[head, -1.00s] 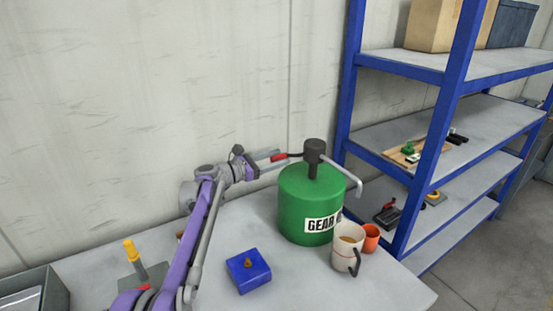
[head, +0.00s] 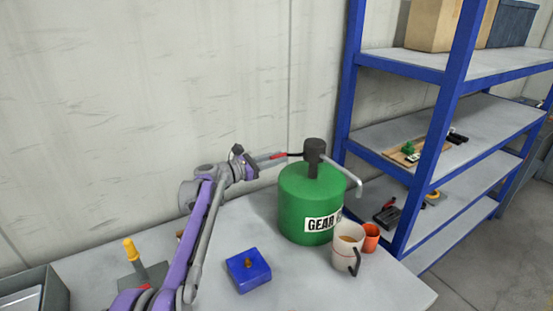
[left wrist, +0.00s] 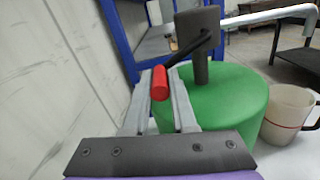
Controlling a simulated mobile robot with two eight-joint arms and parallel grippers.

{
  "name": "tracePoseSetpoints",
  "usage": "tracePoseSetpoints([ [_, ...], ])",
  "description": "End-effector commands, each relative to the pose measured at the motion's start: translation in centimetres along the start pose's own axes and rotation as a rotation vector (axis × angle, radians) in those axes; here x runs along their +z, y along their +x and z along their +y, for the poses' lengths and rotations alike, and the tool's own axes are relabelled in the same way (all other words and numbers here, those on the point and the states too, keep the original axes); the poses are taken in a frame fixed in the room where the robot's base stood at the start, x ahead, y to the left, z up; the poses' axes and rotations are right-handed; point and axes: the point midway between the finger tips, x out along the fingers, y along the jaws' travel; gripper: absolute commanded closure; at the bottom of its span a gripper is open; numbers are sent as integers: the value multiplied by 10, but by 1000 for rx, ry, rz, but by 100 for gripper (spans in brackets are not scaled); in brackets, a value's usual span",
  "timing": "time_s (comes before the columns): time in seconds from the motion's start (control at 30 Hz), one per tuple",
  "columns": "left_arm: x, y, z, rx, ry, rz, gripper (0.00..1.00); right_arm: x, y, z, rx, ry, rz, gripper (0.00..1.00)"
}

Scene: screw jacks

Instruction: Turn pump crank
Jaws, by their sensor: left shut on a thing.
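The pump stands on a green drum (head: 312,205) labelled "GEAR", with a dark pump head (head: 314,155) on top and a pale bent spout (head: 345,172) pointing right. The crank is a dark rod ending in a red handle (left wrist: 160,83), on the left side of the pump head. My left gripper (head: 272,158) is beside the pump head at the drum's upper left. In the left wrist view its two grey fingers (left wrist: 163,95) are shut on the red handle between their tips. My right gripper is not in view.
A white mug (head: 347,245) with brown liquid and an orange cup (head: 371,237) stand right of the drum. A blue block (head: 248,270) lies in front. A blue-framed shelf (head: 440,130) rises at the right; the wall is close behind.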

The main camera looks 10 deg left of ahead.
Motion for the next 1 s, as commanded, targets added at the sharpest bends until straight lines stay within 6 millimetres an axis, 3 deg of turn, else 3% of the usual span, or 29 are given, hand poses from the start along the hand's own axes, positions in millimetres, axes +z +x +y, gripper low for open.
tracePoseSetpoints([
  [1.0, -3, 0, -2, 0, -46, 0, 100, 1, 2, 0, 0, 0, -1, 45],
])
